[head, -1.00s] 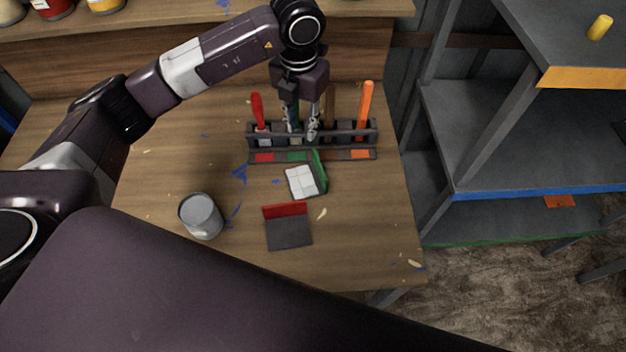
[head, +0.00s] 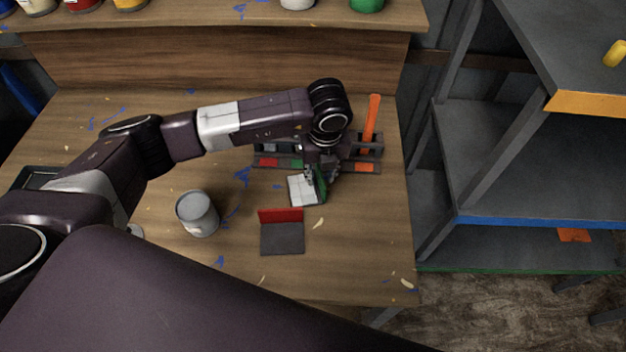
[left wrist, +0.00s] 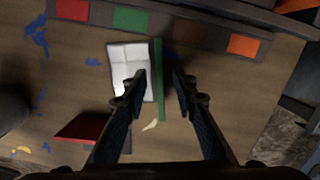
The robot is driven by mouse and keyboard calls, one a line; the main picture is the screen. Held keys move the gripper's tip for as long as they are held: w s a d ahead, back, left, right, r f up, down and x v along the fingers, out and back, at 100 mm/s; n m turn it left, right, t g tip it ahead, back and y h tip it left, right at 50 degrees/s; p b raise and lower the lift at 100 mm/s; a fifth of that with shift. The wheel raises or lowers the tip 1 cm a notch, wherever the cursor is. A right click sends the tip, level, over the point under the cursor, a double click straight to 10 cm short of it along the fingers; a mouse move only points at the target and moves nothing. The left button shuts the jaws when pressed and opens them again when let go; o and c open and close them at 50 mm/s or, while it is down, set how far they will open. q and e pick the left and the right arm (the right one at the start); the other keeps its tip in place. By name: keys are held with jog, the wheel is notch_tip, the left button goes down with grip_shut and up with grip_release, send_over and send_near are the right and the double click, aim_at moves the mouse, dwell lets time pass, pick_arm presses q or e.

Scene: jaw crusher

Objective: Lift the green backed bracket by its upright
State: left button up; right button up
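The green backed bracket has a white tiled base (head: 302,189) and a green upright (head: 320,186) along its right side. In the left wrist view the upright (left wrist: 159,80) stands edge-on between the two fingers of my left gripper (left wrist: 160,85), nearer the left finger. The fingers are apart, with clear space between the upright and the right finger. In the head view my left gripper (head: 322,172) is over the upright and partly hides it. The bracket rests on the table. My right gripper is not in view.
A tool rack (head: 373,150) with an orange-handled tool (head: 371,120) stands behind the bracket. A red backed bracket (head: 282,236) lies in front. A grey can (head: 197,214) stands to the left. A grey shelf (head: 540,160) is on the right.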

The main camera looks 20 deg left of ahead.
pick_arm(q)
jog(key=shift+w+f, duration=0.15)
jog(key=shift+f, duration=1.05)
grip_shut()
jog(key=shift+r, duration=0.1)
